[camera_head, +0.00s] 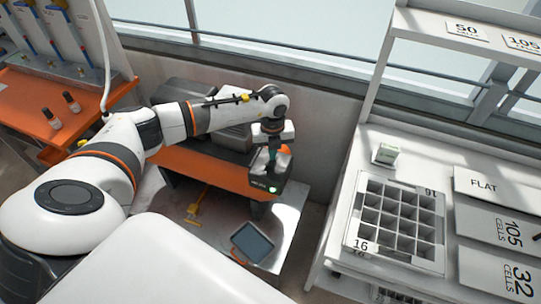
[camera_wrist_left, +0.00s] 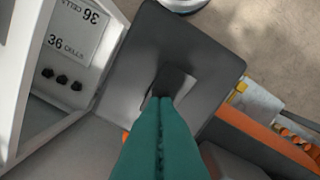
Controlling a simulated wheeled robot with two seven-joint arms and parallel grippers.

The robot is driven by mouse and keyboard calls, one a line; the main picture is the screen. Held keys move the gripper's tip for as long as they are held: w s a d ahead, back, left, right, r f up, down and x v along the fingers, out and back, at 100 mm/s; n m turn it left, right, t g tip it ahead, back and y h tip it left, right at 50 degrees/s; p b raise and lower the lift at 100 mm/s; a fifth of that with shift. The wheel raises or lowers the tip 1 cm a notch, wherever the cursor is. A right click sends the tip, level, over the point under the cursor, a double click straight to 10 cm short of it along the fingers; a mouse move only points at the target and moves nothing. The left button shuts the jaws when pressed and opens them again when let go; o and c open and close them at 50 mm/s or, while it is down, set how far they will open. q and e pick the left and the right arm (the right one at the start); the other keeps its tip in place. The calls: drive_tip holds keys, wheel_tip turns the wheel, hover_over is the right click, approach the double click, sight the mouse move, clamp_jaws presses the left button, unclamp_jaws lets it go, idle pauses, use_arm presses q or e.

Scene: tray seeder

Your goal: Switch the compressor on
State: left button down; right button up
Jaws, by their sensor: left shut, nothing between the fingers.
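A dark box (camera_head: 265,184) with a small label and a lit green light on its front stands at the right end of the orange bench; I take it to be the compressor's switch box. In the left wrist view, a dark square panel (camera_wrist_left: 205,55) carries a black switch (camera_wrist_left: 172,82) in a lighter recess. My left gripper (camera_head: 272,160) points down over the box. Its teal fingers (camera_wrist_left: 161,102) are shut and empty, with the tips at the switch's near edge; I cannot tell whether they touch. My right gripper is out of view.
The orange bench (camera_head: 205,170) holds grey machinery (camera_head: 225,138) behind my left arm. At right, a white table (camera_head: 330,240) holds a cell tray (camera_head: 353,228) and labelled plates. A gap separates bench and table.

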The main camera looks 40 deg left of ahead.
use_arm(q)
drive_tip(key=shift+r+p, duration=0.7)
drive_tip(key=shift+r, duration=0.1)
drive_tip(key=shift+r+p, duration=1.8)
drive_tip(key=shift+r, duration=0.85)
drive_tip(key=shift+f, duration=0.1)
